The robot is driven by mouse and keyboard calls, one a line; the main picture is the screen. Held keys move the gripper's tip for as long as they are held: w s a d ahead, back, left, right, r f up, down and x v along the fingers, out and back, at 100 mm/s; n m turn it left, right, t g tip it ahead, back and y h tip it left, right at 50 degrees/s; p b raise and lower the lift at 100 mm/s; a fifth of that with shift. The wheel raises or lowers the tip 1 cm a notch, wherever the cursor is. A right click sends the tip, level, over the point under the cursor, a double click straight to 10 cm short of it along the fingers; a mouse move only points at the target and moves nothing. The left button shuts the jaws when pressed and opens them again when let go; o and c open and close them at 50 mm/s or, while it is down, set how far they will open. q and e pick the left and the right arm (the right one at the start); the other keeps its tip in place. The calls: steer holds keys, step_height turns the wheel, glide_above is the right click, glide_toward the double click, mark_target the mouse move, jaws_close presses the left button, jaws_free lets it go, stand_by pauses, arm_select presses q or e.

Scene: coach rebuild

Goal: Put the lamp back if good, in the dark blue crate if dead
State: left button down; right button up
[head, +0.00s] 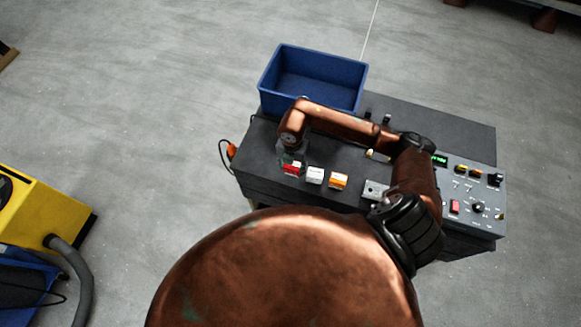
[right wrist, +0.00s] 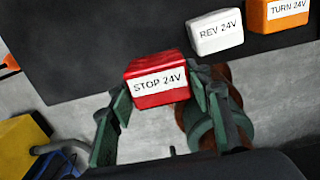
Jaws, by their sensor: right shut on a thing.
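The red lamp (head: 291,169), a block labelled STOP 24V, is between the fingers of my right gripper (head: 292,159). In the right wrist view the red lamp (right wrist: 158,83) shows between the two green-grey fingertips (right wrist: 158,96), which are closed on its sides. It is at the bench's near edge; I cannot tell whether it touches the top. My left gripper is not in view.
A white lamp (head: 315,175), REV 24V, and an orange lamp (head: 338,181), TURN 24V, stand right of the red one on the dark bench (head: 258,150). A grey control panel (head: 480,200) with switches and a green display is at right. A yellow machine (head: 45,205) stands far left.

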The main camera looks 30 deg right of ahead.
mark_target(290, 168)
steer(key=shift+w+d+f, duration=0.2)
steer(key=shift+w+f, duration=0.8)
steer(key=shift+f, duration=0.1)
step_height(290, 168, down, 3)
steer(key=shift+w+r+p, duration=0.1)
steer(key=shift+w+p, duration=0.05)
steer(key=shift+p, duration=0.5)
steer(key=shift+f, duration=0.35)
steer(key=shift+f, duration=0.2)
steer(key=o, duration=1.2)
